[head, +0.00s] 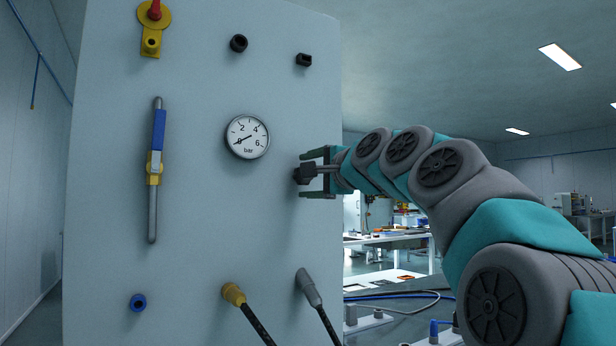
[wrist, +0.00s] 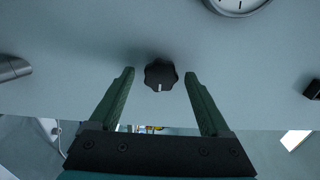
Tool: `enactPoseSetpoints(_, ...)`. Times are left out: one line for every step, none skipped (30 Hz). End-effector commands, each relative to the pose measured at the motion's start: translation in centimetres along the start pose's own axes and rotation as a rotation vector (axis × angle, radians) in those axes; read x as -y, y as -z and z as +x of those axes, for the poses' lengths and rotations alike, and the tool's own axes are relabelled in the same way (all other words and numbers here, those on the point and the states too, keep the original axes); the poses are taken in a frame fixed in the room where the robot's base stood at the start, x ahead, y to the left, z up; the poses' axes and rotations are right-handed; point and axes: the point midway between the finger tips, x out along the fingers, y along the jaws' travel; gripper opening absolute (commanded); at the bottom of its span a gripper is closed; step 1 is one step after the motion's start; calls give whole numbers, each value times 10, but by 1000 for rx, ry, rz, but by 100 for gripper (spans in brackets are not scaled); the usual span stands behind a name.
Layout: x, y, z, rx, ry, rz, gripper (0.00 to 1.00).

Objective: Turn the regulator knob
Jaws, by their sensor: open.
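The regulator knob is a small black lobed knob with a white mark. In the wrist view the regulator knob (wrist: 160,75) sits on the pale panel, between and slightly beyond the fingertips. In the head view the knob (head: 303,175) is at the panel's right side, partly hidden by my gripper. My gripper (head: 318,173) is open, with one finger above and one below the knob. In the wrist view my gripper (wrist: 158,78) shows a gap on both sides of the knob. A round pressure gauge (head: 247,137) is left of the knob, its needle near 0.
The panel (head: 200,220) also carries a blue-handled lever valve (head: 156,165), a yellow fitting with a red top (head: 152,30), two black fittings above, a blue ring (head: 138,302) and two cable plugs (head: 234,294) below. Workbenches stand behind at right.

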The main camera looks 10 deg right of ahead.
Motion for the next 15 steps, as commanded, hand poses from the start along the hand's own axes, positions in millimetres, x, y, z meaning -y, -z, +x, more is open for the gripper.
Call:
enactPoseSetpoints(0, 0, -4, 0, 1, 0, 81)
enactPoseSetpoints(0, 0, -6, 0, 1, 0, 81)
enactPoseSetpoints(0, 0, -10, -1, 1, -1, 81)
enactPoseSetpoints(0, 0, -13, -1, 1, -1, 81)
enactPoseSetpoints(1, 0, -17, -1, 2, -1, 81)
enactPoseSetpoints(1, 0, -22, -1, 3, -2, 81)
enactPoseSetpoints(1, -1, -27, -1, 4, -2, 81)
enactPoseSetpoints(2, 0, -31, -1, 5, -2, 81)
enactPoseSetpoints(1, 0, -37, -2, 5, -2, 81)
enactPoseSetpoints(1, 0, -42, -2, 4, -1, 81)
enactPoseSetpoints(1, 0, -46, -1, 4, 0, 81)
enactPoseSetpoints(0, 0, -52, -1, 4, 0, 81)
enactPoseSetpoints(0, 0, -57, -1, 4, 1, 81)
enactPoseSetpoints(1, 0, -61, -1, 4, 1, 81)
enactPoseSetpoints(1, 0, -66, -1, 4, 1, 81)
